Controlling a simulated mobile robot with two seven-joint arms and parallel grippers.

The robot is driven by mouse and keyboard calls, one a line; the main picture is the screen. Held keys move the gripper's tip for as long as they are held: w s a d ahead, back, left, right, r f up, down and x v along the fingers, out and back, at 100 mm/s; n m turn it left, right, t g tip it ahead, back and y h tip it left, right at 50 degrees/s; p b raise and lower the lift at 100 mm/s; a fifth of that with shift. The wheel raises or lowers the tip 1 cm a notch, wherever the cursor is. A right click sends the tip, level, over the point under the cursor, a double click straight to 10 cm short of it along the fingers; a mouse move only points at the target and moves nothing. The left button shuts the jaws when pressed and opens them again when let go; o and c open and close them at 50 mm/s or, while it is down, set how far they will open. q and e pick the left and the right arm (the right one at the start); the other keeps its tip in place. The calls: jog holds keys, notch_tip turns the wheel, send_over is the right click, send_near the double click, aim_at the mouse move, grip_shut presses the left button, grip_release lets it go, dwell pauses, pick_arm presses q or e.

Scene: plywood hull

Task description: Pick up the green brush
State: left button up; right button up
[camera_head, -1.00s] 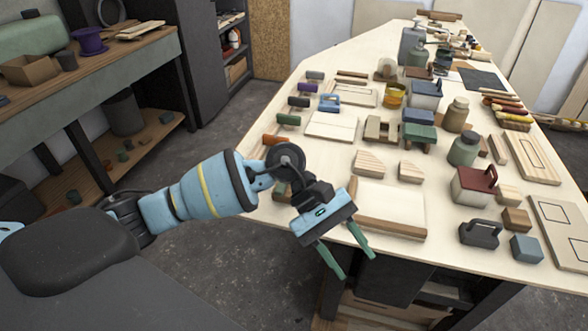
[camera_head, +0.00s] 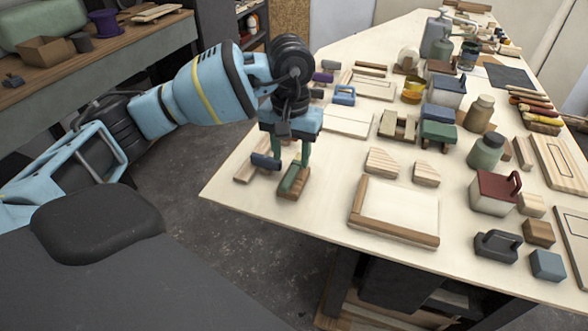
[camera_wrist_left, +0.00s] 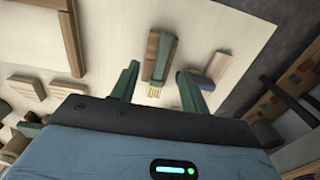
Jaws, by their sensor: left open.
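The green brush (camera_head: 291,179) lies against a brown wooden block near the left front edge of the plywood table. In the left wrist view the brush's green handle (camera_wrist_left: 165,58) and pale bristles (camera_wrist_left: 153,92) show, with the bristle end toward me. My left gripper (camera_head: 290,157) is open and points down just above the brush. In the left wrist view my left gripper (camera_wrist_left: 158,72) has one green finger on each side of the brush, with nothing held. I cannot tell how high the fingertips are above it. My right gripper is not in view.
A dark blue-grey handled brush (camera_head: 265,160) with a wooden piece lies close to the left. A wood-edged board (camera_head: 395,238) lies to the right. Two wooden wedges (camera_head: 381,161) and a white panel (camera_head: 347,121) are farther back. The table's front edge is close.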

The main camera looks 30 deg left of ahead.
aim_at(288, 179)
pick_arm(q)
jog(key=shift+s+a+f+p, duration=0.15)
jog(key=shift+f+p, duration=0.1)
jog(key=shift+f, duration=1.25)
jog(key=shift+s+a+f+p, duration=0.1)
jog(key=shift+f+p, duration=0.15)
jog(key=shift+f, duration=1.25)
grip_shut()
